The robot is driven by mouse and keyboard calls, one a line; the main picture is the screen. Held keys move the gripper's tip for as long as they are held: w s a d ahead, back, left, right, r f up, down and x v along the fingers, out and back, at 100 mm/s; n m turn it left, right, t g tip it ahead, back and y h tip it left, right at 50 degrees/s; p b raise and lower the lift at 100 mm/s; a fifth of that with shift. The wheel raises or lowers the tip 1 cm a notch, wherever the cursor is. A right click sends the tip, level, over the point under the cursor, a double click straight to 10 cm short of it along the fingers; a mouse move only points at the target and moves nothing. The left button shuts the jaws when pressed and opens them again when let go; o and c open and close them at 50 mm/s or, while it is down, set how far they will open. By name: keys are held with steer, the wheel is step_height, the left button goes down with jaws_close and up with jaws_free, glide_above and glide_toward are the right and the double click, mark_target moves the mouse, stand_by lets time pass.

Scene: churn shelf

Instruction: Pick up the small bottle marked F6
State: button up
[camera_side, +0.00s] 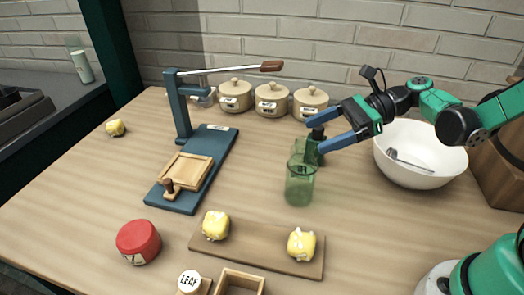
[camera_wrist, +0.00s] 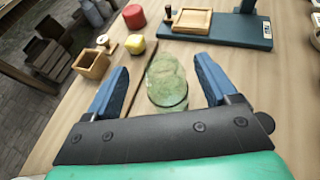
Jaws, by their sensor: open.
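A see-through green glass vessel (camera_side: 299,186) stands on the table in the middle of the side view, with a darker green part (camera_side: 314,152) just behind it. I cannot tell whether these are one piece or two. Dark marks near its top are too small to read as F6. My gripper (camera_side: 313,133) is open, its blue fingers just above and behind the front vessel. In the wrist view the green glass (camera_wrist: 167,88) shows as overlapping rounds between the spread fingers, with gaps on both sides. A pale green bottle (camera_side: 83,68) stands on the far left counter, its marking unreadable.
A blue press (camera_side: 212,160) with a raised lever stands left. Lidded pots (camera_side: 272,99) line the wall. A white bowl (camera_side: 418,165) is right. A board (camera_side: 250,245) with yellow lumps lies in front, near a red round tub (camera_side: 138,241) and a small wooden box (camera_side: 241,279).

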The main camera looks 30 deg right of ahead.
mark_target(297, 147)
steer(key=shift+f, duration=0.4)
steer(key=shift+w+a+f, duration=0.1)
steer(key=shift+a+f, duration=0.05)
steer(key=shift+a, duration=0.05)
steer(key=shift+x, duration=2.6)
jaws_close()
steer(key=shift+d, duration=0.1)
